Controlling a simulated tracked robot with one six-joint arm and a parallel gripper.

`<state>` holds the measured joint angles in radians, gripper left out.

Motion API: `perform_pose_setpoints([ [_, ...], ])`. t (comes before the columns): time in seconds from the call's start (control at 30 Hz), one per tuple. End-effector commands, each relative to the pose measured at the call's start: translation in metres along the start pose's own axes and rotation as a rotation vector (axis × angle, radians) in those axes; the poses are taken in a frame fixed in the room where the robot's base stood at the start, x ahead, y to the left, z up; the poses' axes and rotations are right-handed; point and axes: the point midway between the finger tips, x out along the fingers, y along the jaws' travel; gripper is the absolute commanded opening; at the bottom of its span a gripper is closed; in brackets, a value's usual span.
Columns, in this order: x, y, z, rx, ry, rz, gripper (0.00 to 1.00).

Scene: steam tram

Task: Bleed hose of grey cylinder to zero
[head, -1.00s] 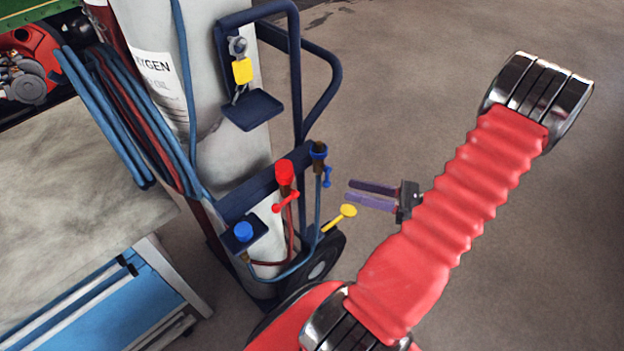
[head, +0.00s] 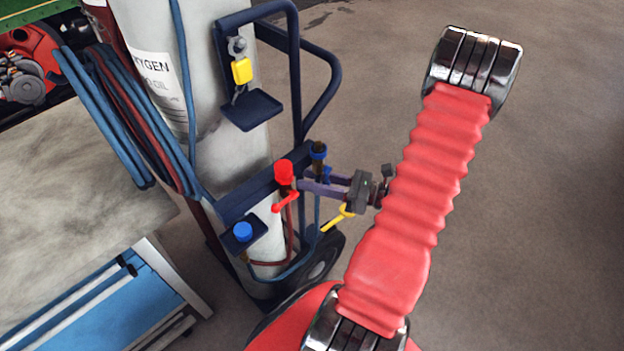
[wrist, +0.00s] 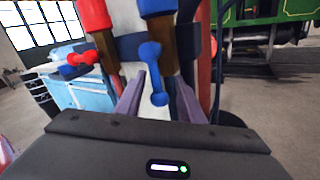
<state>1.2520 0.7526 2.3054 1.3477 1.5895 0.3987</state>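A grey oxygen cylinder (head: 168,60) stands on a dark blue trolley (head: 297,70). A blue hose (head: 315,215) runs up to a blue-capped brass fitting (head: 318,150) on the trolley's crossbar. A small blue lever (wrist: 155,80) hangs from this fitting; in the head view it is mostly hidden by my gripper. My gripper (head: 318,187) is open, its two purple fingers either side of the blue lever in the wrist view. I cannot tell whether a finger touches it. Left of it is a red-capped fitting (head: 284,172) with a red lever (head: 285,202).
A yellow-headed handle (head: 345,210) sticks out below my gripper. A blue knob (head: 243,232) sits on a small plate. A yellow tag (head: 242,70) hangs above a tray. A blue drawer cabinet (head: 85,300) stands left. Floor to the right is clear.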

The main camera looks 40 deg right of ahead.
Motion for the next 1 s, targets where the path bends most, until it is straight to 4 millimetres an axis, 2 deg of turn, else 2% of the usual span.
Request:
perform_pose_setpoints([
  [0.37, 0.0037, 0.0000, 0.0000, 0.000, 0.000, 0.000, 0.35],
  [0.83, 0.0043, 0.0007, -0.0002, 0.000, 0.001, 0.001, 0.02],
  [1.0, 0.0043, 0.0006, -0.0002, 0.000, 0.001, 0.001, 0.00],
])
